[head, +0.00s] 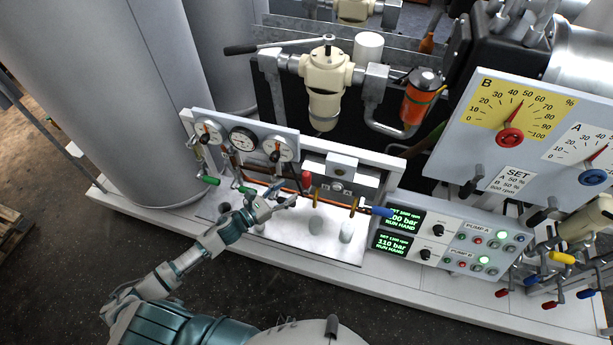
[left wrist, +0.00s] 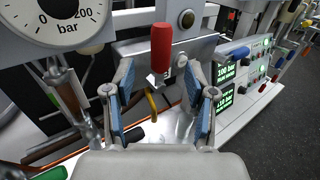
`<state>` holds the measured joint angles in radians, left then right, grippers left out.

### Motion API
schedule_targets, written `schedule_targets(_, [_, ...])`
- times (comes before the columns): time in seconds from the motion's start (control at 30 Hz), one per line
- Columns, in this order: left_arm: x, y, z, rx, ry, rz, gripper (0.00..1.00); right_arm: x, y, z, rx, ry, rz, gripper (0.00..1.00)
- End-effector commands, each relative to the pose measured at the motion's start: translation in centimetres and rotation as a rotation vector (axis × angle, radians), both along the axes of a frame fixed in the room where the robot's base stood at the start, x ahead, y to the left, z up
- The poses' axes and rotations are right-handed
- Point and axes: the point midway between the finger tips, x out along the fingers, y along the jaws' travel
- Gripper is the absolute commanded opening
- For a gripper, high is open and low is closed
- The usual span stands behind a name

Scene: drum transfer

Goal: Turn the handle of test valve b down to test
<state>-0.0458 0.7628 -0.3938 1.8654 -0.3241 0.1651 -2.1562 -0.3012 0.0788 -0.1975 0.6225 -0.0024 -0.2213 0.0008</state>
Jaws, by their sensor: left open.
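A red handle (head: 306,180) stands upright near the middle of the skid, right of the gauge panel. In the left wrist view the red handle (left wrist: 161,47) stands ahead, beyond and between the fingertips. No label naming test valve b is legible, so I cannot tell for certain that this is its handle. My left gripper (head: 283,198) is just left of the red handle. In the left wrist view my left gripper (left wrist: 163,92) is open, with nothing between its blue-padded fingers. My right gripper is not in view.
The gauge panel (head: 225,124) with green handles (head: 210,180) below it is close on the left. A blue handle (head: 382,211) and the pump control panel (head: 452,240) stand right. A large grey tank (head: 105,90) rises at left.

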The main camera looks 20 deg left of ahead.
Motion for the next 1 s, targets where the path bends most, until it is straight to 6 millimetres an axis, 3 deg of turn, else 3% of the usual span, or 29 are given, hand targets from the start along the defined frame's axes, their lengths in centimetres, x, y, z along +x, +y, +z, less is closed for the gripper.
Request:
schedule_targets(0.1, [2.4, -1.7, 0.4, -0.001, -0.004, 0.000, 0.56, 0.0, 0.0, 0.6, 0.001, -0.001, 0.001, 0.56])
schedule_targets(0.33, [5.7, -4.3, 0.2, 0.001, 0.000, 0.002, 0.56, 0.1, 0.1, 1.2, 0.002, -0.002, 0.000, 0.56])
schedule_targets(0.5, [6.7, -5.0, 0.1, 0.001, -0.001, 0.001, 0.56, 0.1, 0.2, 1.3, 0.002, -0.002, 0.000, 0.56])
schedule_targets(0.8, [6.9, -4.9, 0.0, 0.000, 0.001, 0.001, 0.56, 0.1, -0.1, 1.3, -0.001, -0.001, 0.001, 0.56])
schedule_targets(0.87, [6.9, -4.9, 0.0, 0.000, 0.001, 0.001, 0.43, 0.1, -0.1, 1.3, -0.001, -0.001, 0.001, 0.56])
schedule_targets(1.0, [6.9, -5.0, 0.0, 0.000, 0.001, 0.002, 0.08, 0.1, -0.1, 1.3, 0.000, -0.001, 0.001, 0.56])
